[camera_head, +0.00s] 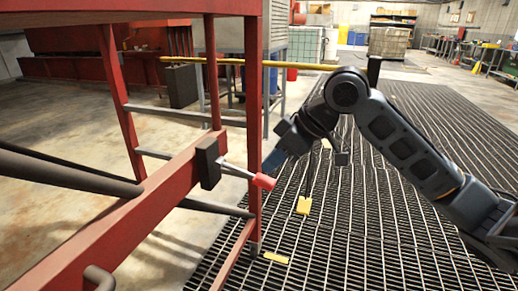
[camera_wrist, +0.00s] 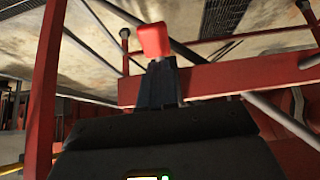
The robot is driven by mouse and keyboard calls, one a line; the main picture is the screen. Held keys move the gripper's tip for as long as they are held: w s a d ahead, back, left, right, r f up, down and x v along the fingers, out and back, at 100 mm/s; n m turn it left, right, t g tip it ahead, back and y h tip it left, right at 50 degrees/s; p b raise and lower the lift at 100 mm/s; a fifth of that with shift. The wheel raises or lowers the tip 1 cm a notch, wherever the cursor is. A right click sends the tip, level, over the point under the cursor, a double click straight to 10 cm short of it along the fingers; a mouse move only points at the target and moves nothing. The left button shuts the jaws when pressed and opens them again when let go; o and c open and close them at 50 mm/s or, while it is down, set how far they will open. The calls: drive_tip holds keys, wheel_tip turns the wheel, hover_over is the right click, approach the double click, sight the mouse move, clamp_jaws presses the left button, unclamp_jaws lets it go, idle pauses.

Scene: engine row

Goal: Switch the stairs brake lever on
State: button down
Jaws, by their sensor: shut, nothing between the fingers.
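The brake lever is a grey rod with a red handle (camera_head: 263,181), coming out of a black box (camera_head: 208,163) on a red beam. In the head view it points right and slightly down. My gripper (camera_head: 272,166) is just above and to the right of the red handle, with its fingers pointing down and left. In the wrist view, the red handle (camera_wrist: 153,40) shows right at the tips of my gripper (camera_wrist: 158,62). The fingers are shut with nothing between them. I cannot tell whether they touch the handle.
A red frame post (camera_head: 254,120) stands just left of my gripper. A yellow rail (camera_head: 240,62) runs behind. The grated floor (camera_head: 390,240) holds small yellow pieces (camera_head: 304,205). Open room lies to the right of the frame, partly taken by my arm.

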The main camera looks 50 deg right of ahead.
sight(264, 180)
drive_tip(key=shift+s+d+f+t+y+b, duration=0.1)
drive_tip(key=shift+s+f+t+y+b, duration=0.1)
drive_tip(key=shift+f+t+b, duration=0.9)
drive_tip(key=shift+s+f+t+y+b, duration=0.15)
drive_tip(key=shift+f+b, duration=0.4)
drive_tip(key=shift+b, duration=1.15)
drive_tip(key=shift+f, duration=0.15)
drive_tip(key=shift+w, duration=0.1)
